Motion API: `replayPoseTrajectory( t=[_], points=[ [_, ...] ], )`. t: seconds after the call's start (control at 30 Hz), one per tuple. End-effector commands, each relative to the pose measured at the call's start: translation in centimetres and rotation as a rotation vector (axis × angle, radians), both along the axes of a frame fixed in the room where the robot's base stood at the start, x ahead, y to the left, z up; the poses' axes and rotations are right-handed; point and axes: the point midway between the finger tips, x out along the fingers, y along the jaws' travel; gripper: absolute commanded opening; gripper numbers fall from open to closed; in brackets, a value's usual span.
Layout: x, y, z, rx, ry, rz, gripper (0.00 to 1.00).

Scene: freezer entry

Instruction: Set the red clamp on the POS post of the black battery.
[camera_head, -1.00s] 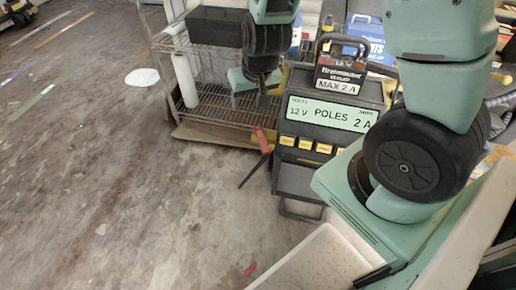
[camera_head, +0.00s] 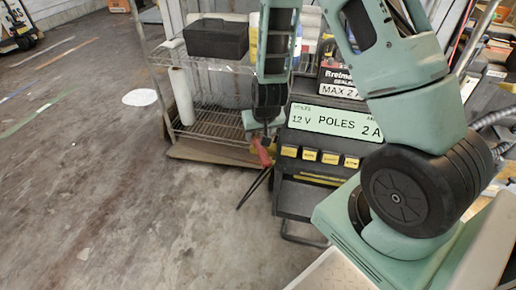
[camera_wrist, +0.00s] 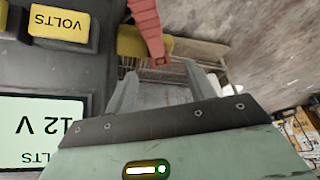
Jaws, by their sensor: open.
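The red clamp (camera_head: 263,152) hangs at the left side of the charger, with dark cables below it. In the wrist view the red clamp (camera_wrist: 149,28) reaches down from the top edge, its lower end at the opening between my fingers. My gripper (camera_head: 257,134) is just above and beside the clamp; in the wrist view my gripper (camera_wrist: 164,88) has its two fingers apart, with nothing held.
The charger (camera_head: 310,163) has a display reading POLES and a row of yellow buttons. A yellow piece (camera_wrist: 131,41) sits beside the clamp. A wire rack (camera_head: 213,124) with a black case (camera_head: 216,38) stands behind left. Open floor (camera_head: 120,200) lies to the left.

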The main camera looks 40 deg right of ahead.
Motion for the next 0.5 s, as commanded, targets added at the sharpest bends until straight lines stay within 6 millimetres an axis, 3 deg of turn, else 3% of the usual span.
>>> replayPoseTrajectory(
  t=[0.27, 0.5],
  points=[
    [0.5, -0.3, -1.8, 0.0, 0.0, 0.0, 0.55],
    [1.6, -0.9, -5.1, 0.001, 0.003, -0.001, 0.55]
  ],
)
